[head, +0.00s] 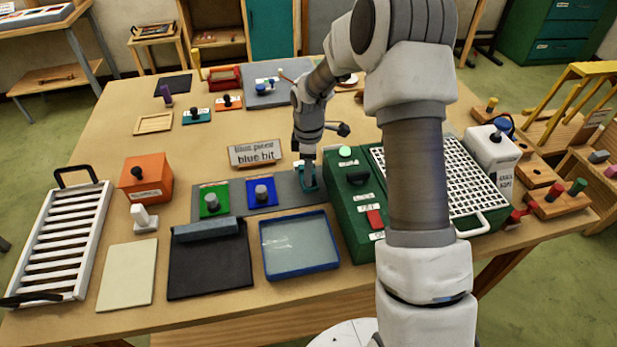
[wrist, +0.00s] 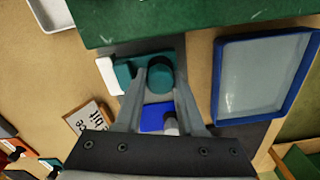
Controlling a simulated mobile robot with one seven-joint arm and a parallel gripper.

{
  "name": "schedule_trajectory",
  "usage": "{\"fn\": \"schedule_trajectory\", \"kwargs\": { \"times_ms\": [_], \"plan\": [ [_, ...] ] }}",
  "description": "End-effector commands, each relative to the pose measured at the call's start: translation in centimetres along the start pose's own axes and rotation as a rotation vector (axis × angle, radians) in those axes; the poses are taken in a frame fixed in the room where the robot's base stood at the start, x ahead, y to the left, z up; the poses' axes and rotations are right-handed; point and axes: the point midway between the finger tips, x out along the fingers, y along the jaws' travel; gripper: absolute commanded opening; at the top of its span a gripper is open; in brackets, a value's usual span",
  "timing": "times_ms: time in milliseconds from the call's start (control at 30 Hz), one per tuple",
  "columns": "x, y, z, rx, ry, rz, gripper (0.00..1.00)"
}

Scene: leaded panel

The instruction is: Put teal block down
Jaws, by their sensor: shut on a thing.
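The teal block (head: 318,186) is at the right end of a long grey strip (head: 231,215), beside the green case. In the wrist view the teal block (wrist: 125,73) has a round teal knob and a white label edge. My gripper (head: 307,178) points down over it and is shut on its knob, with a finger on either side in the wrist view (wrist: 160,85). My fingers hide part of the block. I cannot tell whether its underside touches the strip. A green block (head: 214,190) and a blue block (head: 252,184), each with a grey knob, sit further left on the strip.
The green case (head: 345,212) stands close on the right. A blue-rimmed tray (head: 266,271) and a dark mat (head: 208,286) lie in front. A "blue bit" sign (head: 254,164) stands behind the strip. An orange box (head: 146,172) is to the left.

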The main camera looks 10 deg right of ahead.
Motion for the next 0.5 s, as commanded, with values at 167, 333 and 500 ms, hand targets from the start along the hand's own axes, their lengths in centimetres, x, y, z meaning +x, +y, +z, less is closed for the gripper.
{"fn": "schedule_trajectory", "kwargs": {
  "times_ms": [167, 333, 500],
  "plan": [
    [2.3, -0.1, -0.1, 0.000, 0.000, -0.002, 0.00],
    [2.4, 0.0, -0.1, 0.000, 0.001, 0.000, 0.00],
    [2.8, 0.0, 0.0, 0.000, 0.001, 0.000, 0.00]
  ]
}}
